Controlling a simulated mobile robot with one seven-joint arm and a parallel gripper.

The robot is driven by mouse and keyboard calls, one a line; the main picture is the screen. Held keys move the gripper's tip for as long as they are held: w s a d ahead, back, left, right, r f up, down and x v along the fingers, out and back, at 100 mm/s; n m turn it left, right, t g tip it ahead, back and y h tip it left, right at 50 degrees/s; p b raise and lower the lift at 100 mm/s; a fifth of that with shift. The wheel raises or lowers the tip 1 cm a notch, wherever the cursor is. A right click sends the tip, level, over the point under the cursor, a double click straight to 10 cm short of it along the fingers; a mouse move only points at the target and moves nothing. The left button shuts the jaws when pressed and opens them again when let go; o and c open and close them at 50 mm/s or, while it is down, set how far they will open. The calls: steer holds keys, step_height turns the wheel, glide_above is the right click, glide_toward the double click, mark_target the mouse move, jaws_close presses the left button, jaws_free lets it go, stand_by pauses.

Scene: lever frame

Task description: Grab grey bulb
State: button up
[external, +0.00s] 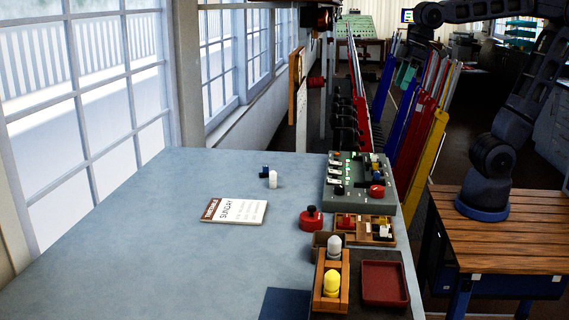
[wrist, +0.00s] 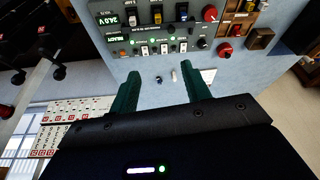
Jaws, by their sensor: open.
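A grey-white bulb (external: 334,245) stands upright at the far end of a wooden holder (external: 318,290), near the table's right edge in the external view. A yellow bulb (external: 332,284) stands in the same holder, nearer the camera. The grey-white bulb cannot be made out there.
A grey control panel (external: 352,207) stands at the table's right edge. The table's left side is clear.

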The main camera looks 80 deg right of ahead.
steer(key=w+a+r+n+g, duration=0.1)
steer(key=w+a+r, duration=0.1)
steer(key=w+a, duration=0.45)
steer(key=w+a+r+n, duration=0.1)
steer(key=w+a+r, duration=0.2)
steer(key=w+a, duration=0.4)
steer(key=n+g, duration=0.3)
steer(key=n, duration=0.2)
glide_above(335, 236)
step_height(335, 236, down, 12)
steer(key=shift+h, duration=0.3)
steer(key=f, duration=0.5)
steer(key=shift+d+f, duration=0.25)
steer(key=shift+f, duration=0.1)
steer(key=shift+a+f, duration=0.15)
steer(key=shift+f, duration=1.2)
steer(key=shift+a+f, duration=0.15)
steer(key=shift+f, duration=1.2)
jaws_close()
